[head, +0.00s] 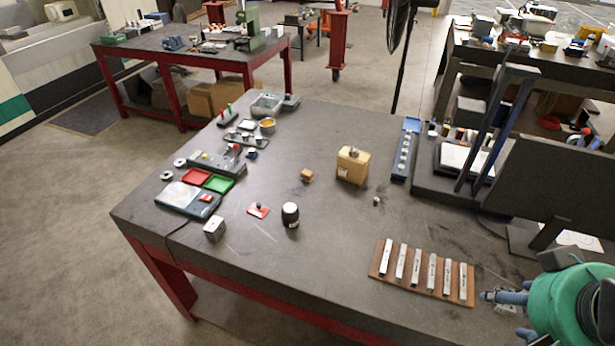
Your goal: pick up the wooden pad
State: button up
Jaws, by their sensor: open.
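A small light-brown wooden block (307,175) lies near the middle of the dark table, left of a larger wooden block (353,166) with a dark knob on top. The small block is the likeliest wooden pad, but I cannot be certain from this view. My gripper (503,314) is at the lower right corner, cut off by the frame edge, by the right end of a brown board. It is open and appears empty, well to the right of and nearer than both blocks.
The brown board (379,264) carries several pale strips. A black cylinder (290,216), a red plate (258,210) and a grey block (214,229) stand at front left. A blue rack (411,124) and a dark monitor (555,180) are at right. The table centre is mostly clear.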

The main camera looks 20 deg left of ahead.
jog(key=w+a+r+g+p, duration=0.1)
jog(key=w+a+r, duration=0.3)
jog(key=w, duration=0.5)
jog(key=w+a+r+p, duration=0.1)
jog(key=w+a+r, duration=0.25)
jog(key=w, duration=0.45)
jog(key=w+a+m+g+p, duration=0.1)
jog(key=w+a+p, duration=0.2)
jog(key=w+a, duration=1.3)
jog(key=w+a+f+g+p, duration=0.1)
jog(key=w+a+f, duration=0.45)
jog(key=a, duration=0.25)
jog(key=w+a+f+p, duration=0.1)
jog(key=w+a+f, duration=0.4)
jog(key=w+a, duration=0.2)
jog(key=w+a+f+m+p, duration=0.1)
jog(key=w+a+f, duration=0.2)
jog(key=a+f, duration=1.2)
jog(key=shift+a+g+p, duration=0.3)
jog(key=shift+a+g, duration=0.1)
jog(key=shift+a, duration=0.6)
